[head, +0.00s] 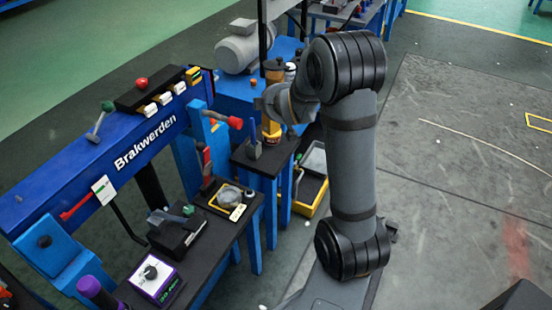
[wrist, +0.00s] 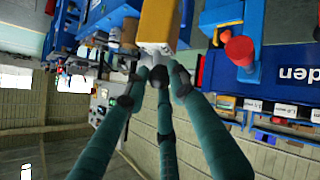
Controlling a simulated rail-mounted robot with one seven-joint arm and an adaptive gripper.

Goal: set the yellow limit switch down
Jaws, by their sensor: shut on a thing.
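In the wrist view, the fingers of my gripper (wrist: 160,75) come together at the pale end of a yellow boxy thing (wrist: 158,22), which I take for the yellow limit switch. The gripper is shut on it, and its upper part is cut off by the picture's top edge. In the head view, the grey end of my arm is above the small dark table (head: 270,155) beside the blue beam. I cannot make out the fingers or the held switch clearly there.
The blue Brakwerden beam (head: 150,140) carries several small blocks. A red-headed part (head: 235,122) sticks out near my arm's end; it also shows in the wrist view (wrist: 238,50). A round dish (head: 229,196) and a dark device (head: 177,232) occupy the front bench. Open floor lies right.

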